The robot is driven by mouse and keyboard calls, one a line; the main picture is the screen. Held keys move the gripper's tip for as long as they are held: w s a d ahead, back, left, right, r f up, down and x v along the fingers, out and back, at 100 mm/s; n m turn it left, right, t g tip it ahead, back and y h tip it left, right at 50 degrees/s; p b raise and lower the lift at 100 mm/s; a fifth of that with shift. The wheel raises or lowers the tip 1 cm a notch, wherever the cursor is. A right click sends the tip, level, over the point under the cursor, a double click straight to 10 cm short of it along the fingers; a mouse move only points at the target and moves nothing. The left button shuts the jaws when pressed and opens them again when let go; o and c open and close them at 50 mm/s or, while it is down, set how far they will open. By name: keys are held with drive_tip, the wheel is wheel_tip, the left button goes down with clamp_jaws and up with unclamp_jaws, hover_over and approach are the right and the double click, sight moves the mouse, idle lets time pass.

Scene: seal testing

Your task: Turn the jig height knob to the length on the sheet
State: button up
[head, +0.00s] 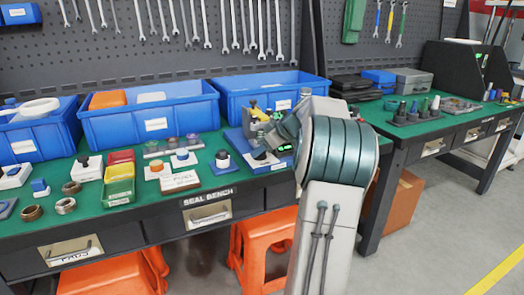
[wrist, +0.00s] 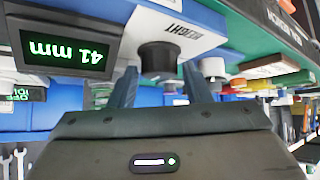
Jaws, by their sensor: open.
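The jig's black height knob (wrist: 158,60) shows in the wrist view beside a white label ending in "HEIGHT", on a blue base. My gripper (wrist: 163,78) is open, with its two fingertips on either side of the knob; I cannot tell whether they touch it. The jig's dark display (wrist: 68,48) reads "41 mm" upside down in green. In the head view the blue jig (head: 236,138) stands on the green bench, partly hidden by my gripper (head: 270,148) and arm. A white card with print (head: 180,181) lies on the bench; its text is too small to read, and I cannot tell if it is the sheet.
Blue bins (head: 150,120) line the back of the bench. Yellow and red trays (head: 119,183) are further left. Orange stools (head: 262,240) stand below the front edge.

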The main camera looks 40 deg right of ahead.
drive_tip(key=shift+w+a+f, duration=0.1)
drive_tip(key=shift+w+f, duration=0.05)
drive_tip(key=shift+w, duration=0.05)
drive_tip(key=c, duration=0.7)
drive_tip(key=shift+b, duration=0.35)
